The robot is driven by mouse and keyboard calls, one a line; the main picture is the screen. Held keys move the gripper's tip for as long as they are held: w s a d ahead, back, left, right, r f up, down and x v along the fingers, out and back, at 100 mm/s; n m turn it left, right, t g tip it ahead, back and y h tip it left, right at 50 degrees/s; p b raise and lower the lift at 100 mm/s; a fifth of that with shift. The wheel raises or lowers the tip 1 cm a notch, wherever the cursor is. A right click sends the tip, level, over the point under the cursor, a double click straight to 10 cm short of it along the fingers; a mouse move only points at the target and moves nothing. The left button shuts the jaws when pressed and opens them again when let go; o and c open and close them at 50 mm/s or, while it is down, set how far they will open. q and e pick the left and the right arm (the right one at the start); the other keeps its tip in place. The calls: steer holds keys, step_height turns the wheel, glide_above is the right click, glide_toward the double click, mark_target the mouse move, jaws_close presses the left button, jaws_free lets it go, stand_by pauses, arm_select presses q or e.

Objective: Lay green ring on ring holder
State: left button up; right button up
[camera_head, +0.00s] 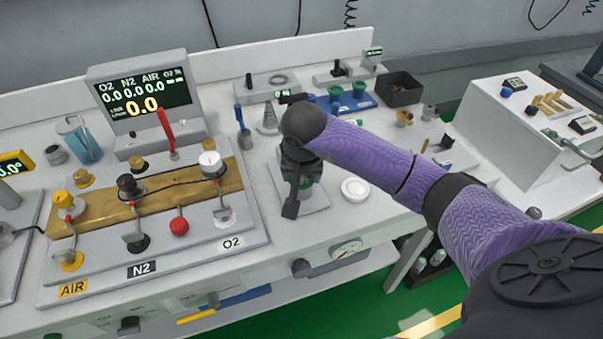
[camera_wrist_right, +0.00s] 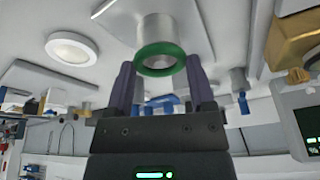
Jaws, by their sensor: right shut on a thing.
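The green ring (camera_wrist_right: 160,58) is between the two fingers of my right gripper (camera_wrist_right: 165,84), at the near end of a pale cylinder (camera_wrist_right: 165,27). I cannot tell whether it is around the cylinder or just in front of it. In the head view my right gripper (camera_head: 292,208) points down over a grey plate (camera_head: 316,197), and only a bit of green (camera_head: 306,183) shows beside it. The gripper is shut on the ring. I cannot tell for certain which stand is the ring holder. My left gripper is out of view.
A round white disc (camera_head: 355,189) lies just right of the plate. The gas panel (camera_head: 253,220) with its valves is to the left. A grey cone (camera_head: 268,118), a blue tray (camera_head: 368,102) and a dark box (camera_head: 401,88) stand behind. The bench's front edge is near.

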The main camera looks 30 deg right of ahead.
steer(key=shift+f, duration=0.2)
steer(key=o, duration=1.2)
steer(key=shift+c, duration=0.2)
steer(key=shift+r, duration=0.35)
steer(key=p+v, duration=0.3)
steer(key=v, duration=0.8)
steer(key=shift+r, duration=0.35)
steer(key=shift+s+a, duration=0.15)
